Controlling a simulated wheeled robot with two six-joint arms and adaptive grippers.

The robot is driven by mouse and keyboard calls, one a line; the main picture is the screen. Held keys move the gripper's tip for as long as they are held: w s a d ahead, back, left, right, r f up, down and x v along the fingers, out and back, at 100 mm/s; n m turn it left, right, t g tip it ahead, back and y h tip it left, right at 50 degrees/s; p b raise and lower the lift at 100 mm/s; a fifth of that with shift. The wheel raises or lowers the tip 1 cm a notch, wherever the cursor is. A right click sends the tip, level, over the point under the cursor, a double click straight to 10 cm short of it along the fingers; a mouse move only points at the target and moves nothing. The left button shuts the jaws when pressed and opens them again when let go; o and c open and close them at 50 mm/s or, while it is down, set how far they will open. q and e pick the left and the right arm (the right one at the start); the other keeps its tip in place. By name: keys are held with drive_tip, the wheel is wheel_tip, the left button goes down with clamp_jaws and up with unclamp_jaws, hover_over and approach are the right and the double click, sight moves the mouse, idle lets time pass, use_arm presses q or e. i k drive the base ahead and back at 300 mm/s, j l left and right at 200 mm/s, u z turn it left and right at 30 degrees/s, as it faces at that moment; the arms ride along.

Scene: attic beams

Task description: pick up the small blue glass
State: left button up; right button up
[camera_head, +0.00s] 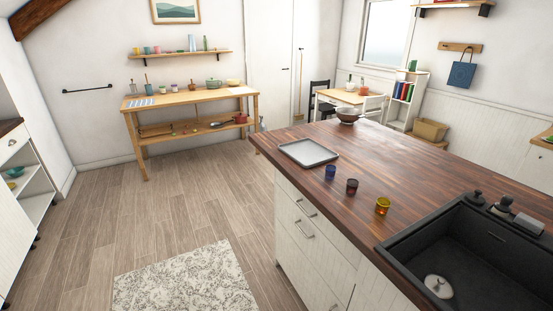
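The small blue glass (330,172) stands upright on the dark wooden worktop (440,172), near its left edge. It is just in front of the grey tray (308,153). A dark red glass (352,187) and an amber glass (382,205) stand to its right and nearer, roughly in a row along the same edge. The glasses stand apart from each other. Neither of my grippers shows in the head view.
A black sink (428,242) with fittings at its rim fills the worktop's near right. A bowl (348,115) stands at the worktop's far end. Open wooden floor (180,205) with a patterned rug (185,282) lies to the left. A wooden workbench (187,99) stands at the back wall.

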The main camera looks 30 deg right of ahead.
sight(331, 171)
drive_tip(key=i+z, duration=0.2)
drive_tip(key=i, duration=0.2)
drive_tip(key=i+j+z, duration=0.25)
drive_tip(key=i, duration=0.15)
drive_tip(key=i+j+z, duration=0.2)
drive_tip(key=i, duration=0.15)
drive_tip(key=l, duration=0.1)
